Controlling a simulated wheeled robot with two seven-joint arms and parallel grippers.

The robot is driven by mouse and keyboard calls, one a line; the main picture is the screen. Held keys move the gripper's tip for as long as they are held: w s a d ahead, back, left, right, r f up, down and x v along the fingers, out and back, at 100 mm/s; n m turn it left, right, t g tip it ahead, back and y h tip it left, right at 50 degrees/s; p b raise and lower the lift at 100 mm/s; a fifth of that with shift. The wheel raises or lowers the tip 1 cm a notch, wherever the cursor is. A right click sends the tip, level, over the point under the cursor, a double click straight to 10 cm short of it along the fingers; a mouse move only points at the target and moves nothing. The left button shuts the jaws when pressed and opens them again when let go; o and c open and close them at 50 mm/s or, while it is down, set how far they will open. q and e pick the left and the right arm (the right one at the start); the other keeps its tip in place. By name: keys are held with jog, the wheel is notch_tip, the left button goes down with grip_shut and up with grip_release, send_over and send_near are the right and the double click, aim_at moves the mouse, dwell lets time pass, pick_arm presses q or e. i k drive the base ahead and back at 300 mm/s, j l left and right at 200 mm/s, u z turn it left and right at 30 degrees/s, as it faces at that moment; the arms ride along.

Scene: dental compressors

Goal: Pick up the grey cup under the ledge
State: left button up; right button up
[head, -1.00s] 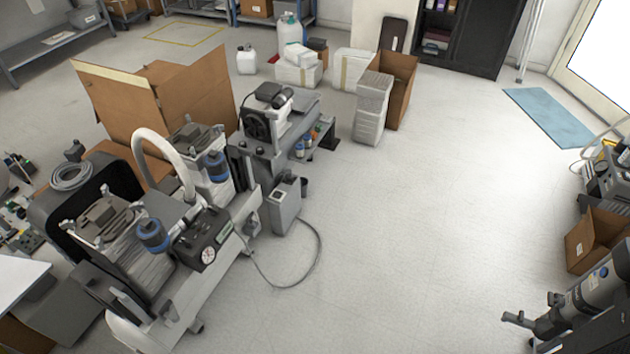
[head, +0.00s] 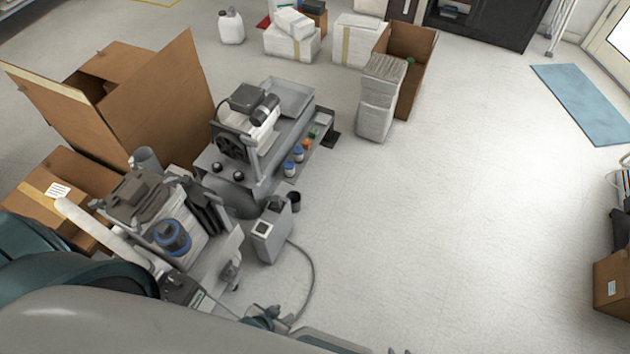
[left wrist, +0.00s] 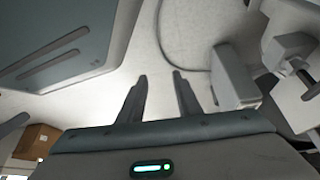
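A small dark grey cup (head: 294,201) stands low beside a grey box (head: 270,232), near the ledge (head: 318,150) of the compressor bench in the head view. I cannot make out the cup in the left wrist view. My left gripper (head: 268,316) is low in the head view, below the grey box and apart from the cup. In the left wrist view my left gripper (left wrist: 160,78) has its two fingers spread with nothing between them. My right gripper is not clearly visible.
Blue-capped bottles (head: 298,155) stand on the ledge. A cable (head: 311,272) curves over the floor from the grey box. A second compressor unit (head: 165,215) is at the left. White boxes (head: 376,115) stand behind.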

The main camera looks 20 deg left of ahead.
aim_at(295, 198)
jog(key=i+j+z, duration=0.2)
jog(key=i, duration=0.25)
jog(key=i+j+z, duration=0.2)
jog(key=i+j, duration=0.2)
